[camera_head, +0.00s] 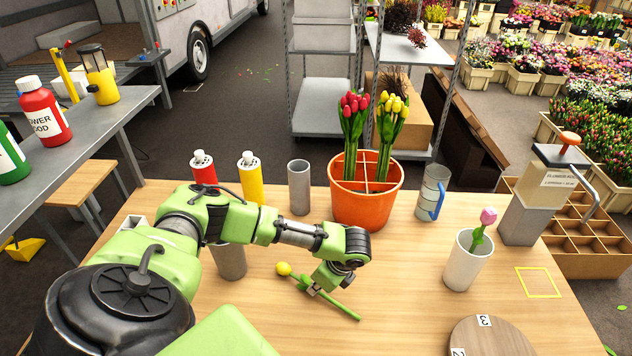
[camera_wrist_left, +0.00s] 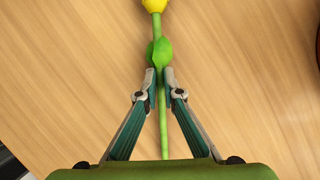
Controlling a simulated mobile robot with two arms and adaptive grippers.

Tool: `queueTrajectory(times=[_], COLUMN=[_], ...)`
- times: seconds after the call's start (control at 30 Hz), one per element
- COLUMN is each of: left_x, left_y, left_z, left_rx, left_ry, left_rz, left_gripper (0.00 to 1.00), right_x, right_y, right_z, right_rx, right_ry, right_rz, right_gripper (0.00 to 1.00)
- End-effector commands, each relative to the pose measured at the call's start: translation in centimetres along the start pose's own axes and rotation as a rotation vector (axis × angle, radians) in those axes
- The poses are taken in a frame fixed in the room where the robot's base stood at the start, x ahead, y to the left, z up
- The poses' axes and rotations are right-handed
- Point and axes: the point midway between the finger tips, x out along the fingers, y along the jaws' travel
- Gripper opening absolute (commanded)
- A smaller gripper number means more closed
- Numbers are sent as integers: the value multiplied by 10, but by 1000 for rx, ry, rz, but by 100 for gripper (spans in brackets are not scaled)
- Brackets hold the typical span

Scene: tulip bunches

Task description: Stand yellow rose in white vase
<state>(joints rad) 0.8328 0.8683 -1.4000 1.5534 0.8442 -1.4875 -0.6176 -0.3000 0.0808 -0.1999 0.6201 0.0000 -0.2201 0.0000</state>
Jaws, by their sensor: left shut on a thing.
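The yellow rose (camera_head: 284,268) lies low over the wooden table, its bloom to the left and its green stem running down to the right. My left gripper (camera_head: 316,286) is shut on its stem. In the left wrist view the gripper fingers (camera_wrist_left: 160,95) close on the stem just below a leaf, with the yellow bloom (camera_wrist_left: 154,5) at the top edge. I cannot tell whether the rose still touches the table. The white vase (camera_head: 465,268) stands upright to the right with one pink flower (camera_head: 487,217) in it. My right gripper is not in view.
An orange divided pot (camera_head: 366,213) with red and yellow tulips stands behind my arm. A round wooden board (camera_head: 490,338) lies at the front right. Table between gripper and vase is clear.

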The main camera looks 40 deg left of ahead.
Motion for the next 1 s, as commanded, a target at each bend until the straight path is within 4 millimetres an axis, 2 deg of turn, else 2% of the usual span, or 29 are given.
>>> queueTrajectory(times=[0.17, 0.2, 0.23, 0.67, 0.77, 1.0], left_x=[3, 2, 2, -4, -17, -68], left_y=[0, 0, 0, 0, -1, -2], left_z=[-1, -1, -1, 0, -1, -1], left_rx=[-1, -1, -1, 0, 0, -1], left_ry=[0, 0, 0, 1, 3, 4], left_rz=[1, 0, 0, -2, -3, -5], left_gripper=[0, 17, 24, 24, 24, 24], right_x=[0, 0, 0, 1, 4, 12], right_y=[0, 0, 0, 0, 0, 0], right_z=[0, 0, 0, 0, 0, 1], right_rx=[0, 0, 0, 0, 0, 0], right_ry=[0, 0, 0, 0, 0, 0], right_rz=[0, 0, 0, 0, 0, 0], right_gripper=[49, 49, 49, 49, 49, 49])
